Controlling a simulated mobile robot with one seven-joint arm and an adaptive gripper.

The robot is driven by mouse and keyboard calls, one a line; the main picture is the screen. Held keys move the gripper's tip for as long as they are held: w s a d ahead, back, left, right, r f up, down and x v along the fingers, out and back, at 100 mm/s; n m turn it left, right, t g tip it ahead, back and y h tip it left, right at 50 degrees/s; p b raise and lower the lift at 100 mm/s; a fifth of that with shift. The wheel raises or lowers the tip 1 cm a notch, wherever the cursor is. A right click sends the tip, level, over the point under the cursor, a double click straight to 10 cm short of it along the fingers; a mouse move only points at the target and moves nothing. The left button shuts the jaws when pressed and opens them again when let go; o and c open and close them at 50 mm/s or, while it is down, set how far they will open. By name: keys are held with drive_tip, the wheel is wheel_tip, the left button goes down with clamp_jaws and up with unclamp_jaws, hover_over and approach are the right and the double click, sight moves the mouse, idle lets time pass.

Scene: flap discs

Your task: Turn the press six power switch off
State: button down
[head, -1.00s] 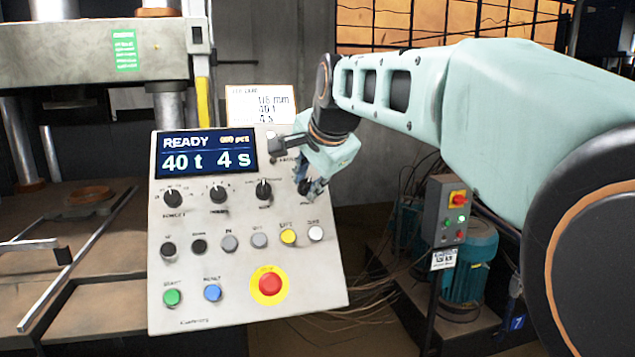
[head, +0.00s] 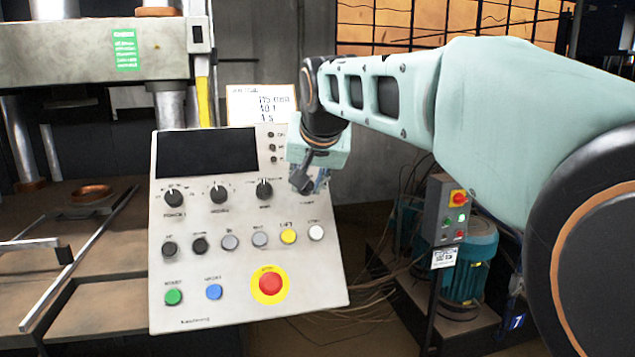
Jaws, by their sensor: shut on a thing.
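The press control panel (head: 190,235) is a light grey tilted box with knobs, coloured buttons and a red emergency stop on a yellow ring (head: 269,284). Its display (head: 206,153) is dark and blank. My gripper (head: 304,190) is at the panel's upper right edge, right of the three black knobs, its fingers pointing down toward the panel. The fingers are closed on a small part there, which I take to be the power switch. The switch itself is hidden behind the fingers.
A small grey control box (head: 447,215) with a red button stands on a post at right, before a teal motor (head: 475,275). The press frame (head: 90,50) stands at left. A white card (head: 262,105) stands behind the panel. Cables lie on the floor.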

drive_tip(key=shift+n, duration=1)
drive_tip(key=c, duration=1.6)
unclamp_jaws()
wheel_tip(320, 180, up, 10)
